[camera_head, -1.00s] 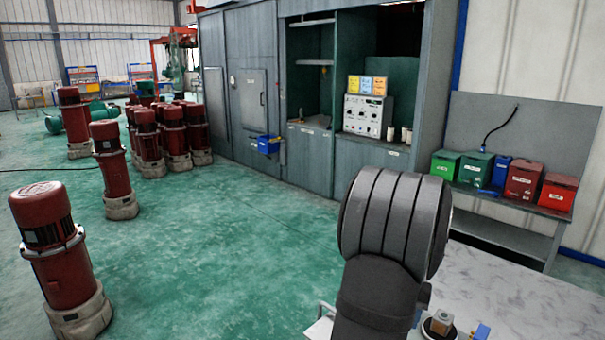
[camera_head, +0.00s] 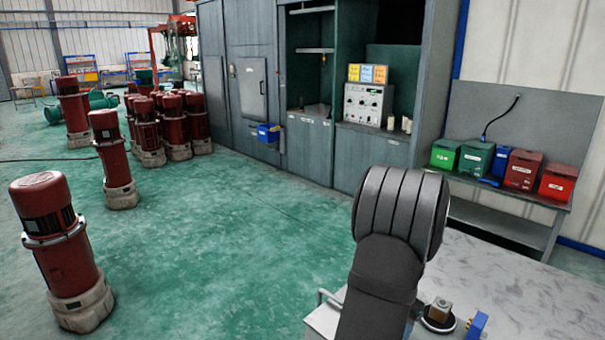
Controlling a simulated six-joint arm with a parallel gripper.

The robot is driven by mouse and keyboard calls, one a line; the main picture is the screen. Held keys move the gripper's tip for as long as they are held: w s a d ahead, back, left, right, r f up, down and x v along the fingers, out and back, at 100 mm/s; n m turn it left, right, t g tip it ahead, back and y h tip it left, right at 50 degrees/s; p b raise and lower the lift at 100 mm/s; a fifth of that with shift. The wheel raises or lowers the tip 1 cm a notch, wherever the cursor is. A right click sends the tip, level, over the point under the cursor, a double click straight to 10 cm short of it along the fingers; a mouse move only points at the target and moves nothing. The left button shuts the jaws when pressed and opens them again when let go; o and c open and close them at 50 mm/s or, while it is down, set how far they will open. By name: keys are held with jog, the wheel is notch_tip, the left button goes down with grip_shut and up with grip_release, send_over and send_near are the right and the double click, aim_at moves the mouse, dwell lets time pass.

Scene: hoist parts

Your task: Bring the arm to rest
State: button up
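My arm shows at the bottom right, with a dark grey rounded joint above a dark link that runs off the lower edge. My gripper is not in this view, so its state is hidden. The arm stands in front of a pale marbled table top (camera_head: 535,295). On the table, to the right of my arm, are a small brass-coloured part on a round base (camera_head: 438,312) and a blue part (camera_head: 477,325).
Several red motors (camera_head: 62,250) stand on the green floor at the left. Grey cabinets (camera_head: 310,150) with a control box (camera_head: 367,104) are behind. A bench (camera_head: 510,192) at the right bears several coloured boxes (camera_head: 523,170). The middle floor is clear.

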jog(key=m, duration=0.6)
jog(key=shift+r, duration=1)
jog(key=o, duration=1)
jog(key=s+d+r+n+y, duration=0.1)
jog(key=s+d+r+n, duration=0.3)
jog(key=d+r, duration=0.5)
jog(key=s+d+r+n, duration=0.35)
jog(key=d+r, duration=0.45)
jog(key=r, duration=0.3)
jog(key=shift+g, duration=0.3)
jog(key=f, duration=0.6)
jog(key=s+a+f, duration=0.1)
jog(key=f, duration=0.2)
jog(key=shift+s+a+f, duration=0.1)
jog(key=shift+f, duration=0.05)
